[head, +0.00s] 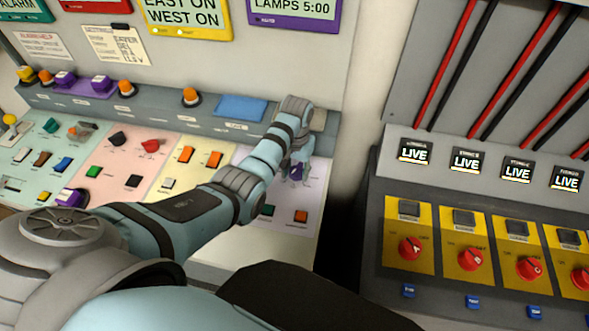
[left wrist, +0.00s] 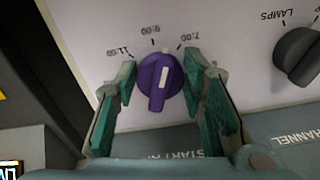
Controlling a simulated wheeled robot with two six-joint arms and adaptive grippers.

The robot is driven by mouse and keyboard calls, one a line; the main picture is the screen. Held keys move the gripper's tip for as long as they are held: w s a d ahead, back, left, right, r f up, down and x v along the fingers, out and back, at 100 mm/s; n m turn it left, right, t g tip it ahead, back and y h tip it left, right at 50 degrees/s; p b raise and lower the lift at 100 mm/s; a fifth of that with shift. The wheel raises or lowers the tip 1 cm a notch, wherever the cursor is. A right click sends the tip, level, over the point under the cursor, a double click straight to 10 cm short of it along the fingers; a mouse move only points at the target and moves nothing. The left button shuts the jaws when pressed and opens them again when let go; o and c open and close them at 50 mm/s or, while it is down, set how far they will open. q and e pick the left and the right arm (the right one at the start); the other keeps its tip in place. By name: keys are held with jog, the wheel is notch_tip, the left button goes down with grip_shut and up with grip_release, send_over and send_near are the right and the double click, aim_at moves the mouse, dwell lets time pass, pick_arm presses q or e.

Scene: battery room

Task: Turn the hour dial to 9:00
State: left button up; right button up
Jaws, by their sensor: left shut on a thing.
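The purple hour dial (left wrist: 158,85) is in the middle of the left wrist view, where the panel lettering appears upside down. Its white pointer line aims up and slightly right, between the 9:00 and 7:00 marks. An 11:00 mark is at upper left; a mark at right is partly hidden by a finger. My left gripper (left wrist: 160,88) is shut on the dial, with one green-padded finger on each side. In the head view, my left gripper (head: 297,172) is at the pale lilac panel, with a bit of the purple dial (head: 299,180) showing. My right gripper is out of view.
A purple-framed display (head: 292,10) reads "LAMPS 5:00". A black LAMPS knob (left wrist: 298,55) is near the right finger in the wrist view. Red knobs (head: 411,248) on yellow plates stand right, beyond a dark gap.

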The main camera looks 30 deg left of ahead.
aim_at(297, 168)
pick_arm(q)
jog(key=shift+w+d+r+n, duration=0.1)
jog(key=shift+w+n, duration=0.05)
jog(key=shift+n, duration=2.05)
jog(key=o, duration=1.1)
jog(key=shift+o, duration=0.3)
jog(key=shift+w, duration=0.15)
notch_tip(297, 168, up, 7)
jog(key=shift+r, duration=0.15)
